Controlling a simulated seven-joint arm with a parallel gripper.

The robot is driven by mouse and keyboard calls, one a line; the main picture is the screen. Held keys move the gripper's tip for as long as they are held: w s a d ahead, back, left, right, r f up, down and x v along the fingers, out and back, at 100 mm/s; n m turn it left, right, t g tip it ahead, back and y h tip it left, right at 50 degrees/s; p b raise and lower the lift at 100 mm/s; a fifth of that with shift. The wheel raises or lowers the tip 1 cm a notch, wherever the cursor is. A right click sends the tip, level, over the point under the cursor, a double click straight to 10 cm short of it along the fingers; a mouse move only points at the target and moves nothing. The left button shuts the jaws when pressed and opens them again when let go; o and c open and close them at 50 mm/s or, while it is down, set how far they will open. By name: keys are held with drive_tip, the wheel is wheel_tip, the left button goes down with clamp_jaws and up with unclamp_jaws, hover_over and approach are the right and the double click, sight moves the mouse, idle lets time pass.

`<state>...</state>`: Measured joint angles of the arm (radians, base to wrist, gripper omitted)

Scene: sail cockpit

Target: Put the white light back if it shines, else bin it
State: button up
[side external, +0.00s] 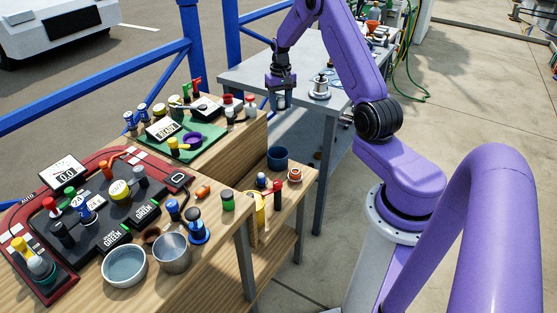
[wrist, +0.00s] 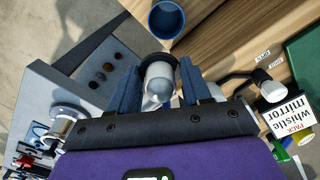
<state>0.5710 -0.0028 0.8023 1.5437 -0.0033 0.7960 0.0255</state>
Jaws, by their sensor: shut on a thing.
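My gripper (side external: 281,92) is in the air by the near left edge of the grey table. In the wrist view its two blue-grey fingers (wrist: 158,72) are shut on a small pale cylinder with a white domed end, which looks like the white light (wrist: 158,88). I cannot tell from its pale surface whether it shines. In the side view the light is mostly hidden by the fingers. A dark blue cup (side external: 277,159) stands on the lower wooden shelf; it also shows in the wrist view (wrist: 166,20), apart from the light.
The grey table (side external: 240,78) bears a silver stand (side external: 320,88). On the wooden benches are a green board (side external: 200,146), a black panel with a red rim (side external: 85,225), a white bowl (side external: 124,268) and a metal cup (side external: 172,254). The wrist view shows a whistle-mirror pack (wrist: 288,119).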

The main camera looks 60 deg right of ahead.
wheel_tip(320, 180, down, 13)
drive_tip(key=shift+f, duration=0.2)
idle(0.5)
drive_tip(key=o, duration=1.1)
wheel_tip(320, 180, up, 17)
drive_tip(key=shift+r, duration=0.2)
drive_tip(key=shift+a, duration=0.15)
